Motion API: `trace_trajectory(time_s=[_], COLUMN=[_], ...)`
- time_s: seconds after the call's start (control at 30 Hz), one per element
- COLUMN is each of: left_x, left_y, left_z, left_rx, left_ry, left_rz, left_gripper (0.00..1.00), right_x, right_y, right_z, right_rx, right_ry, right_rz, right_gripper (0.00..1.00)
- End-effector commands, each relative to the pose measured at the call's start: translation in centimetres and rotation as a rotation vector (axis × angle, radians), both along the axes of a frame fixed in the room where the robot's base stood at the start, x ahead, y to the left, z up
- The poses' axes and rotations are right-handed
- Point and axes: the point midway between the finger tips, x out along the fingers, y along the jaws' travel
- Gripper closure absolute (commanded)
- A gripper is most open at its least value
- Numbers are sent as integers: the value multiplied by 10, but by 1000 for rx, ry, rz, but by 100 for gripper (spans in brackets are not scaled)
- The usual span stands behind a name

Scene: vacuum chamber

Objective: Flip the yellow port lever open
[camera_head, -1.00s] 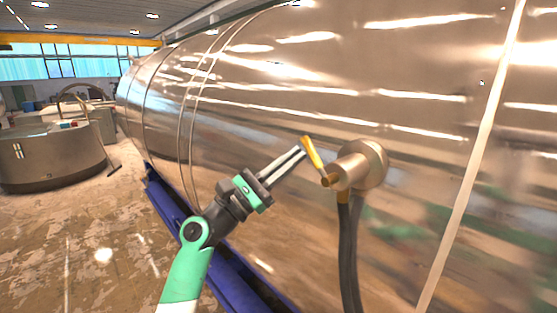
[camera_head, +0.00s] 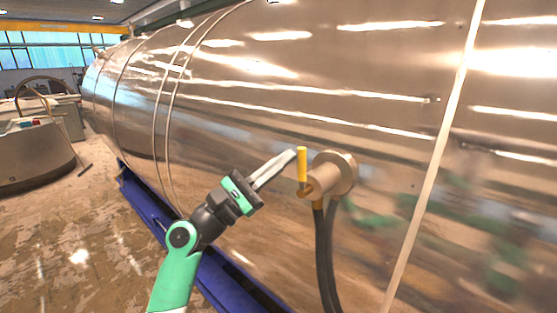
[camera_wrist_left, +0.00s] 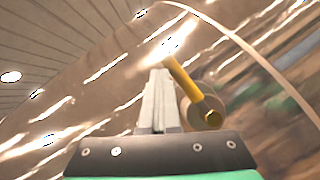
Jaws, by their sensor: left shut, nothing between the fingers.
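The yellow lever (camera_head: 302,165) stands about upright on the left side of a brass-coloured round port (camera_head: 333,174) on the tank wall. My left gripper (camera_head: 292,156) is shut and empty. Its fingertips are at the left side of the lever's upper end, touching it or very close; I cannot tell which. In the left wrist view the shut fingers (camera_wrist_left: 158,75) lie just left of the lever (camera_wrist_left: 187,82), whose lower end sits on the port (camera_wrist_left: 207,115). My right gripper does not show.
Two dark hoses (camera_head: 325,255) hang below the port. The large shiny metal tank (camera_head: 400,75) fills the right and curves away left. A blue rail (camera_head: 220,275) runs along its base. Open floor (camera_head: 60,240) lies at the left.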

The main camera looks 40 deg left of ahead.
Motion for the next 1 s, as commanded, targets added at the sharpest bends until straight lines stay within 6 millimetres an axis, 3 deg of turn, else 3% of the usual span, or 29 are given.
trace_trajectory(time_s=[0.63,0.77,0.87,1.0], left_x=[0,-1,-4,-30], left_y=[1,19,43,66], left_z=[-1,-3,-5,-5], left_rx=[20,20,21,23], left_ry=[-2,-2,-2,-5], left_rz=[-1,5,12,14], left_gripper=[100,100,100,100], right_x=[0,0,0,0], right_y=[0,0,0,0], right_z=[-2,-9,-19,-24], right_rx=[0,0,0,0], right_ry=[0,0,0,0], right_rz=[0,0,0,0], right_gripper=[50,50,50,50])
